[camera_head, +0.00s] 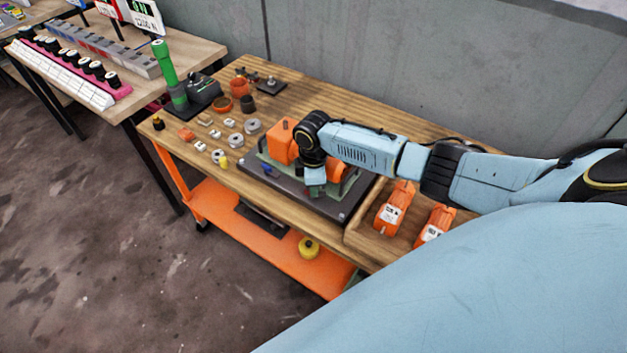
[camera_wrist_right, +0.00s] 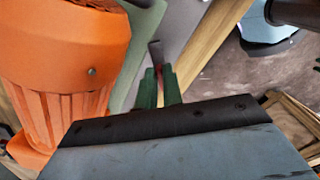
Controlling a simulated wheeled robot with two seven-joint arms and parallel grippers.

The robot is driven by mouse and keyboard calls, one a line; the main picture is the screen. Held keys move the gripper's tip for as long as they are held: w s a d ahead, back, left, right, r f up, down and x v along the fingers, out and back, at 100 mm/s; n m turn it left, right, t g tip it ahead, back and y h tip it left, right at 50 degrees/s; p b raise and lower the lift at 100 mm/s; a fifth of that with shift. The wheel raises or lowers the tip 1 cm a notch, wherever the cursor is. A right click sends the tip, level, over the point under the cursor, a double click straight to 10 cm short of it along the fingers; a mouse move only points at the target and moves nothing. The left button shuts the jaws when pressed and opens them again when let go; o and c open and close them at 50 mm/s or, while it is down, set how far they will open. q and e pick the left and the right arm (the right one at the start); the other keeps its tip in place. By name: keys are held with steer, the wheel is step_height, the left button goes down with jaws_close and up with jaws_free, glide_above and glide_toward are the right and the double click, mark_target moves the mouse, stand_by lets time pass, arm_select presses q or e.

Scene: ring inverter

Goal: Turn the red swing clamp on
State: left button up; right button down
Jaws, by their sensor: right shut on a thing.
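My right gripper (camera_head: 316,190) reaches down at the front of the fixture on the dark base plate (camera_head: 343,215). In the right wrist view its two green fingers (camera_wrist_right: 160,85) are closed around a thin part with a dark end and a sliver of red, which I take to be the red swing clamp (camera_wrist_right: 160,72). Most of the clamp is hidden by the fingers, and its angle cannot be told. In the head view the clamp is hidden behind the gripper. A large orange housing (camera_head: 282,142) sits in the fixture beside the gripper. My left gripper is out of view.
Two orange parts with white labels (camera_head: 394,207) lie in a wooden tray (camera_head: 365,240) to the right. Small rings, a green cylinder (camera_head: 165,65) and cups stand at the table's left. A blue piece (camera_head: 267,169) is on the fixture's left. A yellow item (camera_head: 309,247) is on the lower shelf.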

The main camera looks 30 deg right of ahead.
steer(key=n, duration=0.4)
steer(key=shift+w+n, duration=0.2)
steer(key=shift+n, duration=0.1)
steer(key=n, duration=0.5)
steer(key=shift+w, duration=0.15)
steer(key=shift+n, duration=0.4)
steer(key=c, duration=1.5)
jaws_free()
steer(key=shift+c, duration=0.2)
step_height(320, 180, up, 14)
steer(key=p, duration=0.1)
steer(key=shift+f, duration=0.25)
